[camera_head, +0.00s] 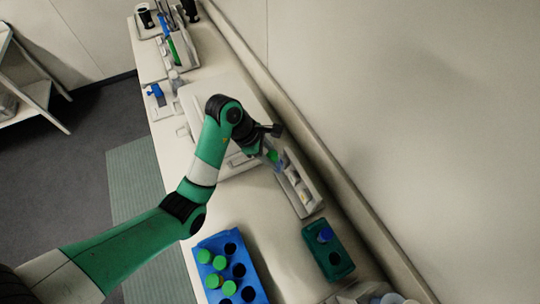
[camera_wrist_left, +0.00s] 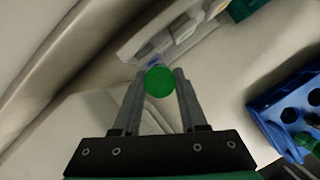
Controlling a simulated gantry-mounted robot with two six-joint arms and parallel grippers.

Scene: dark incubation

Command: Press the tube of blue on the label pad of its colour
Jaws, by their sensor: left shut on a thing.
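My left gripper (camera_head: 266,146) is shut on a green-capped tube (camera_head: 273,156). Below the cap, a bluish part of the tube shows. In the left wrist view, the round green cap (camera_wrist_left: 160,81) sits between the two fingers and hides most of the tube. A long pale grey holder (camera_head: 308,205) with several small pads or blocks lies just beyond the tube, and it also shows in the left wrist view (camera_wrist_left: 133,47). I cannot tell the pads' colours or whether the tube touches one. My right gripper is not in view.
A blue rack (camera_head: 213,242) with several green-capped tubes stands at the front. A teal block (camera_head: 314,249) with a blue-capped item stands to its right. A white machine (camera_head: 203,96) is behind my arm. The wall runs along the right. Bare bench lies between rack and holder.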

